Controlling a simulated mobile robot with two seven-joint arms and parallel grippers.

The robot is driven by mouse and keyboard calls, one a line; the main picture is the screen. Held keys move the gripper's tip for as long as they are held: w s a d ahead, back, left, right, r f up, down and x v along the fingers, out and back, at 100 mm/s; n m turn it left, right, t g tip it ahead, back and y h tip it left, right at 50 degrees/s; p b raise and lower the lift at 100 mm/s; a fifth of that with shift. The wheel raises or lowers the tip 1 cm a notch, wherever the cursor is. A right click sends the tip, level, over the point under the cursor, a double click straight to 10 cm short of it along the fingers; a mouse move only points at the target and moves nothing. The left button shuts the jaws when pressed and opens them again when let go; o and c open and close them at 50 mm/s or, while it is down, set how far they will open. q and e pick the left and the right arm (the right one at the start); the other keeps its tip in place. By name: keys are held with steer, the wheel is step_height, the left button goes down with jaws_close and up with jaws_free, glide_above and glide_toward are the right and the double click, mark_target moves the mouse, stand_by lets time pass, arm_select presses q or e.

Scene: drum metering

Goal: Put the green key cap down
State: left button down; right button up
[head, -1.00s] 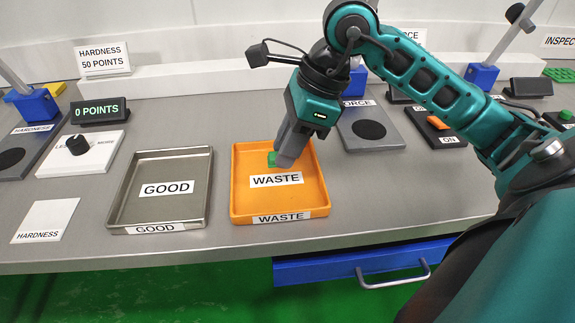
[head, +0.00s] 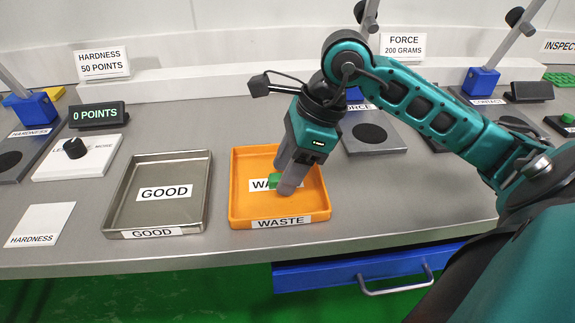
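The green key cap (head: 274,181) is at the fingertips of my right gripper (head: 285,185), over the orange WASTE tray (head: 242,165). The gripper points down and appears shut on the cap; its fingers hide part of it. The cap is low inside the tray's outline, in front of the WASTE label on the tray floor. I cannot tell whether it touches the floor. My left gripper is not in view.
The metal GOOD tray (head: 180,173) stands just left of the orange tray and looks empty. A grey FORCE plate (head: 390,140) lies behind to the right. The hardness display (head: 97,114) reads 0 POINTS. The bench's front right is clear.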

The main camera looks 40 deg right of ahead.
steer(key=shift+r, duration=0.1)
steer(key=shift+r+p, duration=0.2)
steer(key=shift+p, duration=0.15)
steer(key=p+v, duration=0.1)
steer(key=v, duration=1)
steer(key=shift+r, duration=0.35)
steer(key=shift+s, duration=0.1)
